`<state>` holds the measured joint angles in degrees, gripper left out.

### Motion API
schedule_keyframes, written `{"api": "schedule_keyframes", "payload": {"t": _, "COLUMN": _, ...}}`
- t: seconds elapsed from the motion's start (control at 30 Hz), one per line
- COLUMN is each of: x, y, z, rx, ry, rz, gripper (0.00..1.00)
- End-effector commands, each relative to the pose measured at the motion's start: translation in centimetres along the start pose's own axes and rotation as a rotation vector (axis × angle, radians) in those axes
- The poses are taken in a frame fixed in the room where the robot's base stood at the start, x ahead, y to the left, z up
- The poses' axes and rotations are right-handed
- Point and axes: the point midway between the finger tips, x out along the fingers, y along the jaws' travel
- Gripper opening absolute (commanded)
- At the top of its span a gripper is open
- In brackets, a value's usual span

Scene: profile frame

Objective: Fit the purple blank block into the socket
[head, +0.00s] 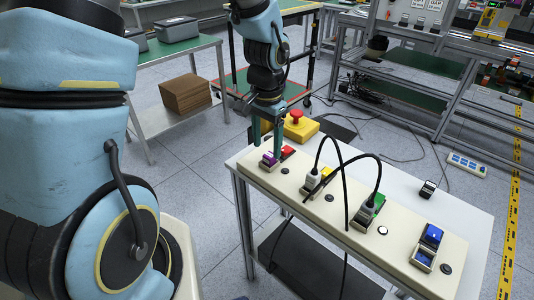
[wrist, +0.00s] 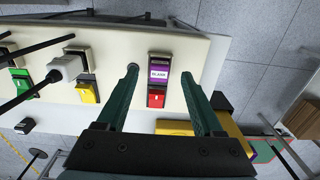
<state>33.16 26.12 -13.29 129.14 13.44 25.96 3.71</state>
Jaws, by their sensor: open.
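The purple blank block (wrist: 159,72), with a white "BLANK" label, sits at the upper end of a dark socket housing on the cream panel, with a red rocker (wrist: 156,99) at the other end. The block also shows in the head view (head: 269,159), at the panel's far left end. How deep it sits in the socket I cannot tell. My gripper (wrist: 156,70) is open, one green finger on each side of the block, with visible gaps in the wrist view. It also shows in the head view (head: 267,146), pointing down over that end.
A white plug (head: 313,180) and a green-switch plug (head: 372,205) carry black cables arching over the panel (head: 330,213). A blue switch unit (head: 427,246) is at the near right end. A yellow box with a red button (head: 297,122) stands behind the housing.

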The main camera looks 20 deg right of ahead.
Motion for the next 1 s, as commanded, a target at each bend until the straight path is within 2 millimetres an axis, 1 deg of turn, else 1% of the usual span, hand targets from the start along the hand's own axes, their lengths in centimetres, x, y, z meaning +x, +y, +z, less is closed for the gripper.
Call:
{"api": "schedule_keyframes", "payload": {"t": 0.03, "x": -1.1, "y": -0.1, "z": -0.1, "rx": -0.001, "ry": 0.006, "rz": -0.002, "gripper": 0.68}}
{"api": "schedule_keyframes", "payload": {"t": 0.2, "x": -4.2, "y": 0.0, "z": -0.1, "rx": -0.001, "ry": 0.006, "rz": -0.002, "gripper": 0.68}}
{"api": "schedule_keyframes", "payload": {"t": 0.3, "x": -5.5, "y": 0.0, "z": -0.1, "rx": -0.001, "ry": 0.003, "rz": -0.001, "gripper": 0.68}}
{"api": "schedule_keyframes", "payload": {"t": 0.4, "x": -6.4, "y": 0.0, "z": 0.0, "rx": -0.001, "ry": 0.002, "rz": -0.001, "gripper": 0.68}}
{"api": "schedule_keyframes", "payload": {"t": 0.53, "x": -6.8, "y": 0.0, "z": 0.0, "rx": 0.000, "ry": 0.001, "rz": 0.001, "gripper": 0.68}}
{"api": "schedule_keyframes", "payload": {"t": 0.9, "x": -6.8, "y": 0.1, "z": 0.0, "rx": 0.001, "ry": 0.000, "rz": 0.001, "gripper": 0.68}}
{"api": "schedule_keyframes", "payload": {"t": 0.97, "x": -6.8, "y": -0.1, "z": 0.1, "rx": -0.007, "ry": 0.001, "rz": 0.000, "gripper": 0.68}}
{"api": "schedule_keyframes", "payload": {"t": 1.0, "x": -6.8, "y": -0.6, "z": 0.5, "rx": -0.025, "ry": 0.002, "rz": -0.001, "gripper": 0.68}}
